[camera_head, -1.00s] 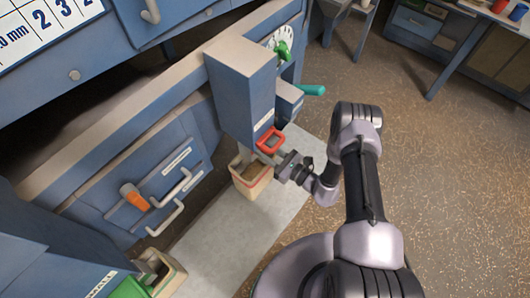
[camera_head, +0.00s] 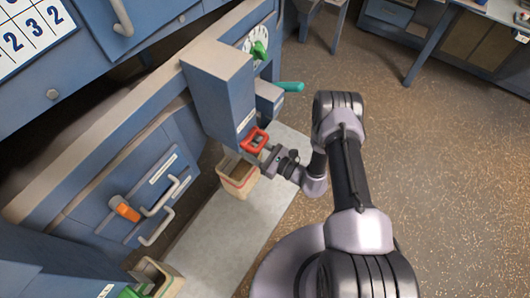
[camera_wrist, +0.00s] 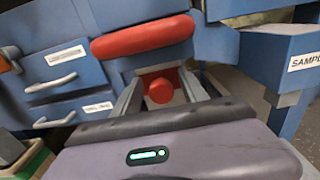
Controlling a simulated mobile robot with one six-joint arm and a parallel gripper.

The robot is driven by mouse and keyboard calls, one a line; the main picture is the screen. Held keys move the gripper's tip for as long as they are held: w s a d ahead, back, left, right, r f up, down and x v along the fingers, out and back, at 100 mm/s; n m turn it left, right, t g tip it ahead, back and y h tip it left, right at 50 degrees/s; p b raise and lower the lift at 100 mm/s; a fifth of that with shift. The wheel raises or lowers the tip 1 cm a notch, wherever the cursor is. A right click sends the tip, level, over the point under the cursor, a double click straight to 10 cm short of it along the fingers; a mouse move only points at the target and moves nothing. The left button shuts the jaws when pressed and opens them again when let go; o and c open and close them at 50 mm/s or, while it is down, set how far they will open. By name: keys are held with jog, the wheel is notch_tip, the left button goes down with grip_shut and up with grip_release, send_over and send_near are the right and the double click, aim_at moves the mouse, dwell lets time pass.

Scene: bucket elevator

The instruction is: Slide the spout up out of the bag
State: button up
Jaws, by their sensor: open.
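The spout's red loop handle (camera_head: 255,141) is at the foot of the blue column (camera_head: 220,90) in the head view. In the wrist view, the red bar (camera_wrist: 143,38) crosses beyond my open gripper (camera_wrist: 163,82), and a red rounded part shows between the fingers. Contact cannot be told.
A teal handle (camera_head: 290,86) and a green knob (camera_head: 260,50) are on the cabinet above. An orange handle (camera_head: 124,208) and grey drawer pulls are at left. Another bag (camera_head: 158,279) stands at the bottom left. The floor at right is clear.

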jog(key=p+v, duration=0.2)
jog(key=v, duration=1.5)
jog(key=shift+d, duration=0.2)
jog(key=shift+s, duration=0.1)
jog(key=a+r+n+g+b, duration=0.35)
jog(key=r+n+g, duration=0.8)
jog(key=r, duration=0.65)
jog(key=s+r+n+t+h+b, duration=0.4)
jog(key=s+r+n+t+h, duration=0.2)
jog(key=s+r+n+h, duration=0.3)
jog(key=s+r+h, duration=0.3)
jog(key=r, duration=0.3)
jog(key=shift+s+d+n, duration=0.2)
jog(key=shift+s+n, duration=0.15)
